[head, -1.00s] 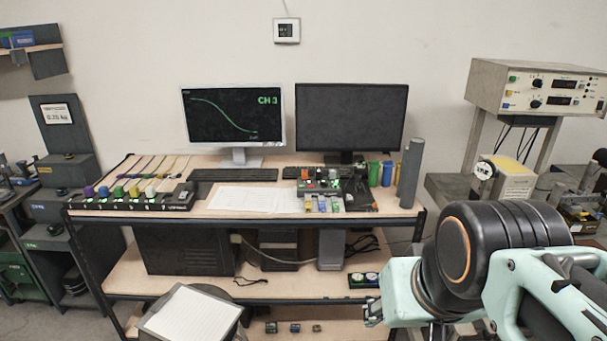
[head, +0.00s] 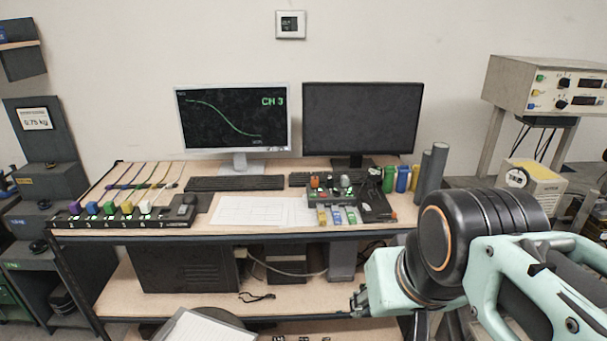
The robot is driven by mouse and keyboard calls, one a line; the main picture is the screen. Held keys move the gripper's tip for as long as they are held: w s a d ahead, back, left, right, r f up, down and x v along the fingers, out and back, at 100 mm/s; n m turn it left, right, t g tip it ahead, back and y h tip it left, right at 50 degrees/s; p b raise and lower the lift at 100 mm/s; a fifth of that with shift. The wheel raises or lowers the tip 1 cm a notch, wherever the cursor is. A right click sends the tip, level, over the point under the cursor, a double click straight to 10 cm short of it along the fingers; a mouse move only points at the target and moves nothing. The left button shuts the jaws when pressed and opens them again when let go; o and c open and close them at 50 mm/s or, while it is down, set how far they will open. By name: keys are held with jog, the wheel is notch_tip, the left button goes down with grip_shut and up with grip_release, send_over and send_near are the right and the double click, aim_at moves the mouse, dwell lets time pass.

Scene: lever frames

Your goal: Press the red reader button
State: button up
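A small grey-green device (head: 319,200) stands on the workbench right of centre, with an orange-red knob (head: 315,182) and a pale knob on top. A dark box (head: 376,208) beside it has a small reddish spot near its front right corner. I cannot tell which of these, if any, is the red reader button. My gripper (head: 358,301) is at the lower right, in front of the bench edge and below the tabletop, apart from the device. Its fingers are small and partly hidden, so their opening is unclear.
A monitor showing a CH 3 curve (head: 233,118) and a dark monitor (head: 361,120) stand behind keyboards. A numbered strip with coloured plugs (head: 120,221) is at left. Papers (head: 250,211) lie mid-bench. Grey cylinders (head: 432,172) and coloured bottles stand at right.

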jog(key=shift+s, duration=0.1)
grip_shut()
dwell(1.3)
